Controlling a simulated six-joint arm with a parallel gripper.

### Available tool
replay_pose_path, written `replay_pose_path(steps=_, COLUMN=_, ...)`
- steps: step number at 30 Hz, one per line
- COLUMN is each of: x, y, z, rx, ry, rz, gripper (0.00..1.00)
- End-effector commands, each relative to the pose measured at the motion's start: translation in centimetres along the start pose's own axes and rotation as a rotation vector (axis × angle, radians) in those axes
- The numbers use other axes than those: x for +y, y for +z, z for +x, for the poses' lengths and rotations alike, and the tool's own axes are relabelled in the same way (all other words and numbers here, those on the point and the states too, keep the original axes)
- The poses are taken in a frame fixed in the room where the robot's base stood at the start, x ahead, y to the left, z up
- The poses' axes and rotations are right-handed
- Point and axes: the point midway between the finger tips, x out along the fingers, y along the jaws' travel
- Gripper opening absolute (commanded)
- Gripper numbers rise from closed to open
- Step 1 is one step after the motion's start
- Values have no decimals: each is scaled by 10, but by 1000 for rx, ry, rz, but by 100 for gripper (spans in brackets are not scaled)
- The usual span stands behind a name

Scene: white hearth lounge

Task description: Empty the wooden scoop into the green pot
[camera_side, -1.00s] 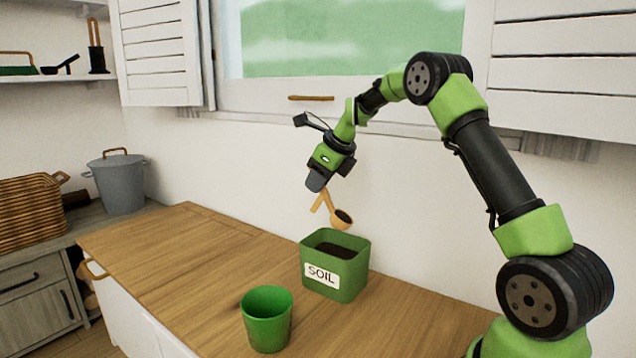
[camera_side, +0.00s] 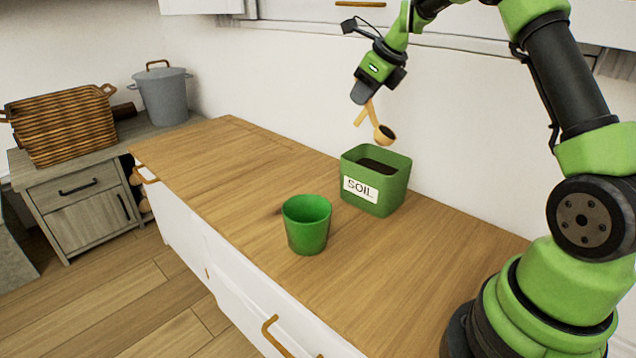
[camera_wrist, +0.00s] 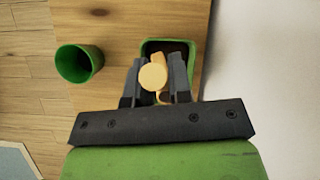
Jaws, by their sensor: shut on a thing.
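My gripper (camera_side: 363,97) is shut on the wooden scoop (camera_side: 375,116) and holds it in the air above the soil box (camera_side: 372,193). The scoop's small bowl points down and to the right in the side view, with dark soil showing in it. In the wrist view, the scoop's round handle end (camera_wrist: 153,77) shows between the fingers, and its bowl is mostly hidden. The green pot (camera_side: 307,228) stands upright on the wooden counter, left of and nearer than the soil box. It also shows at the upper left of the wrist view (camera_wrist: 76,64). Its visible inside looks empty.
The square green box labelled SOIL holds dark soil. The wooden counter (camera_side: 235,160) is clear left of the pot; its front edge lies close to the pot. A white wall runs behind. A wicker basket (camera_side: 62,128) and grey bin (camera_side: 163,98) stand far left.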

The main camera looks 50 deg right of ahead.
Motion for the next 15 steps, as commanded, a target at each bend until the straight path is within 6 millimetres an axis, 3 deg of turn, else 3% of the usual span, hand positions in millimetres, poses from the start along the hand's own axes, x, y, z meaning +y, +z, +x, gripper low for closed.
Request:
replay_pose_path(steps=5, x=0, y=3, z=-4, rx=1, ry=0, rz=-2, gripper=0)
replay_pose_path(steps=15, x=-5, y=26, z=-44, rx=28, ry=-7, rz=-7, gripper=0)
